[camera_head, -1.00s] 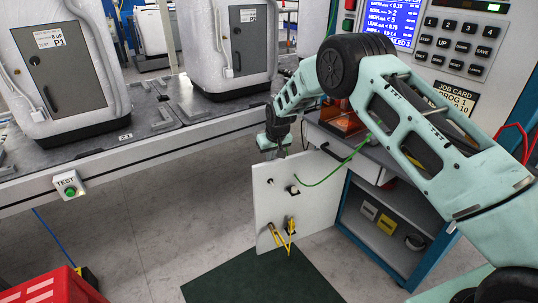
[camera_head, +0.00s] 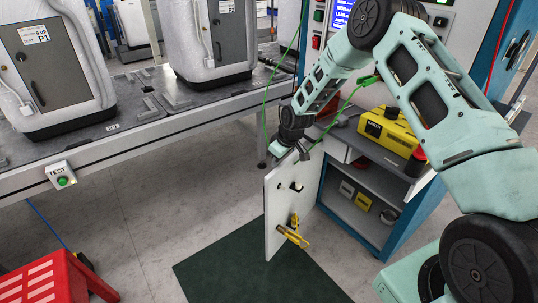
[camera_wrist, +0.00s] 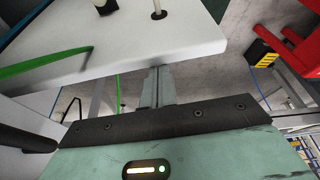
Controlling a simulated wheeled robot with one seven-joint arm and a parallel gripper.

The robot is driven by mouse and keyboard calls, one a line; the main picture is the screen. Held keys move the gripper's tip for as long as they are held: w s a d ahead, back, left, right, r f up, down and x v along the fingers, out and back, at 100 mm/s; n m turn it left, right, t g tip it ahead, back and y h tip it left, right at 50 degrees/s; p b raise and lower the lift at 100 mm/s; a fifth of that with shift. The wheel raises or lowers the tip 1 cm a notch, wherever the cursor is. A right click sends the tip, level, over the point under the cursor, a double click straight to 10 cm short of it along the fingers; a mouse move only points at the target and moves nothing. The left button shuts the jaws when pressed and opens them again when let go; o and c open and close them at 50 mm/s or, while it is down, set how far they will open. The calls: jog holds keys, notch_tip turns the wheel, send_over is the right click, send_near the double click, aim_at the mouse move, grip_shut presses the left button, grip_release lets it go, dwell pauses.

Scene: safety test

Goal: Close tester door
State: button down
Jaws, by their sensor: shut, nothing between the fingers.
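The tester door (camera_head: 283,210) is a white panel with yellow clips and small fittings on its face. It stands open at the front of the blue-framed tester cabinet (camera_head: 335,205). My gripper (camera_head: 284,160) is at the top of the door, partly hidden by the wrist. In the wrist view the door (camera_wrist: 140,42) fills the upper part, and the shut grey fingers (camera_wrist: 157,82) reach its edge with nothing between them. I cannot tell whether they touch it.
A yellow tester box (camera_head: 385,132) sits on the cabinet's worktop, with a green cable near my arm. A workbench (camera_head: 130,140) with white appliances stands at left. A red stool (camera_head: 45,280) is front left. A dark green mat (camera_head: 225,265) lies under the door.

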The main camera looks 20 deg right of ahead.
jog(key=s+d+n+y+p, duration=0.1)
jog(key=s+d+n+p, duration=0.2)
jog(key=s+d, duration=0.5)
jog(key=shift+s+n+g, duration=0.4)
jog(key=shift+s+n, duration=0.2)
jog(key=shift+s, duration=0.65)
jog(key=shift+d, duration=0.1)
jog(key=w+a, duration=0.3)
jog(key=s+v, duration=0.1)
jog(key=v, duration=0.9)
jog(key=a+f+g+h+b, duration=0.4)
jog(key=a+f+h, duration=0.1)
jog(key=a+f, duration=0.25)
jog(key=s+d+f+b, duration=0.1)
jog(key=s+d+f, duration=0.2)
jog(key=f, duration=0.5)
jog(key=shift+s+d+f, duration=0.15)
jog(key=shift+d+f, duration=0.25)
jog(key=shift+d, duration=0.45)
